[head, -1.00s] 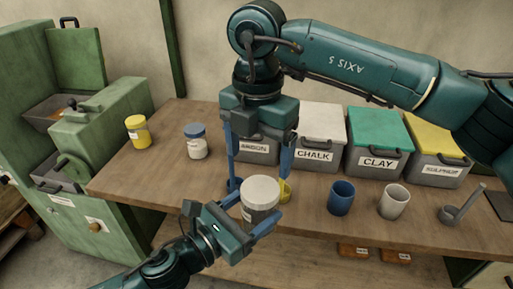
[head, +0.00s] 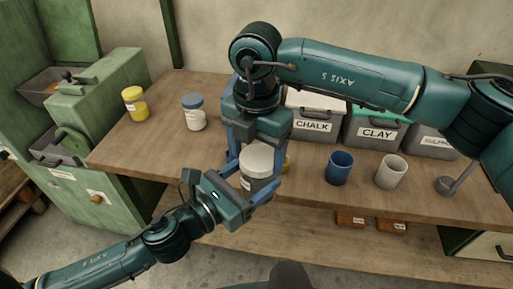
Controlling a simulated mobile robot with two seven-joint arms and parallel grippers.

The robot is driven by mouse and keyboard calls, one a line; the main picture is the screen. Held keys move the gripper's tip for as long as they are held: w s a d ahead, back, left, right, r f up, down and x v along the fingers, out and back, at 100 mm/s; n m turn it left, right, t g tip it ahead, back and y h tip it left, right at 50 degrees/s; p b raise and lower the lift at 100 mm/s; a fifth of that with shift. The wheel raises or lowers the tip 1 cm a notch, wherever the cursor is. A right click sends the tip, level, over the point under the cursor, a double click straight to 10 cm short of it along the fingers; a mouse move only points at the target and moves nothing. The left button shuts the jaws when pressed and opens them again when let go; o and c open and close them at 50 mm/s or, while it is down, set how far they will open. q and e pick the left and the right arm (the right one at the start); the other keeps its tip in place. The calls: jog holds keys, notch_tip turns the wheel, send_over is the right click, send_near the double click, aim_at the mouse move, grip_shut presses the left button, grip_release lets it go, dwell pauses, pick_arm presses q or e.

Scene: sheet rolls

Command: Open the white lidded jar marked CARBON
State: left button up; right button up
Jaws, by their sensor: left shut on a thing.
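My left gripper (head: 257,196) reaches in from the lower left and is shut on the jar's body. The lid is on the jar. My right gripper (head: 256,160) points down from above, close over the lid. Its blue fingers are apart, one left of the lid; the other is largely hidden. I cannot tell whether they touch the lid.
A yellow jar (head: 135,105) and a blue-lidded jar (head: 194,113) stand on the bench (head: 150,148) at left. A blue cup (head: 339,169) and a pale cup (head: 391,172) stand to the right.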

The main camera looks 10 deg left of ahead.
jog(key=shift+a+r, duration=0.1)
jog(key=c, duration=0.7)
jog(key=n, duration=0.6)
jog(key=shift+s, duration=0.1)
jog(key=n, duration=0.4)
jog(key=shift+n, duration=0.4)
jog(key=n, duration=0.8)
jog(key=shift+d, duration=0.2)
jog(key=n, duration=0.4)
jog(key=shift+r+n, duration=0.1)
jog(key=shift+n, duration=0.2)
jog(key=n, duration=0.8)
jog(key=shift+w, duration=0.2)
jog(key=n, duration=0.4)
jog(key=shift+w+d+n, duration=0.1)
jog(key=shift+w+n, duration=0.05)
jog(key=shift+n, duration=0.15)
